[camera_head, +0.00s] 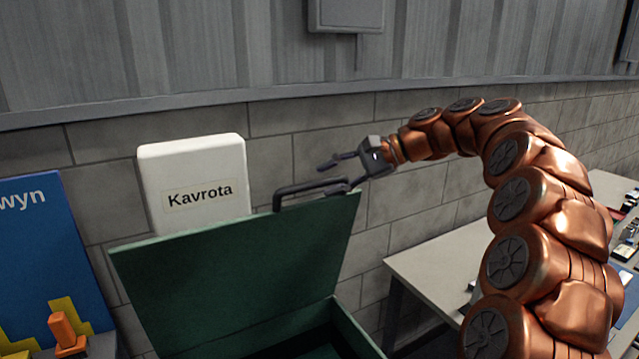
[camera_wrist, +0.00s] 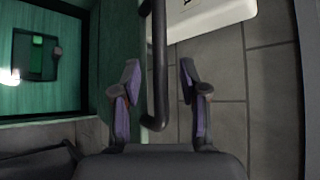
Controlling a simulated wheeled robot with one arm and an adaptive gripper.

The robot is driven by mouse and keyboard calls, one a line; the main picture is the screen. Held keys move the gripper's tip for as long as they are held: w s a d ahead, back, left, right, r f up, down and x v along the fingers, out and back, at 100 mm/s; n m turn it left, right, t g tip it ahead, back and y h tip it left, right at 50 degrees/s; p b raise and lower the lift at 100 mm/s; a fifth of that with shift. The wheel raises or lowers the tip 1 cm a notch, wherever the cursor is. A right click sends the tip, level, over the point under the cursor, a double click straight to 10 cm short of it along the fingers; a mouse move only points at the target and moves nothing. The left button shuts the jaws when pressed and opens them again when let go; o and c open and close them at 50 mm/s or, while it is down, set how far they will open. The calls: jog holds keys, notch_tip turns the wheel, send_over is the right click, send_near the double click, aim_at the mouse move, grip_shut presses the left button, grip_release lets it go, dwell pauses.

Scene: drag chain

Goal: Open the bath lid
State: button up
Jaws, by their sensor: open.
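The green bath lid (camera_head: 230,265) stands raised and tilted up from the green bath (camera_head: 350,335). A dark handle (camera_head: 310,190) runs along the lid's top edge. My gripper (camera_head: 332,174) is open at the right end of this handle. In the wrist view, my gripper (camera_wrist: 159,76) has its fingers on either side of the handle (camera_wrist: 159,60), with gaps showing. The lid's edge (camera_wrist: 121,40) is left of the handle there. The bath's green inside (camera_wrist: 60,100) shows at the left, with small items in it. Much of the inside is hidden in the head view.
A white "Kavrota" box (camera_head: 195,185) stands behind the lid, against the block wall (camera_head: 420,200). A blue panel (camera_head: 45,240) and an orange part (camera_head: 65,332) are at the left. A pale table (camera_head: 440,265) with small objects stands at the right.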

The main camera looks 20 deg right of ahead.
jog(key=v, duration=0.8)
dwell(0.4)
jog(key=s+a+f+n+g+h, duration=0.45)
jog(key=s+a+f, duration=0.75)
jog(key=s+a, duration=0.35)
jog(key=s+d+f+n+g+h+b, duration=0.1)
jog(key=s+d+f+n+h, duration=0.2)
jog(key=s+f, duration=0.6)
jog(key=s+d+f+n+g+h+b, duration=0.1)
jog(key=s+d+f+n+h, duration=0.2)
jog(key=s+f, duration=0.5)
jog(key=s+h, duration=0.1)
jog(key=s, duration=0.5)
jog(key=shift+d+f, duration=0.25)
jog(key=shift+f, duration=0.15)
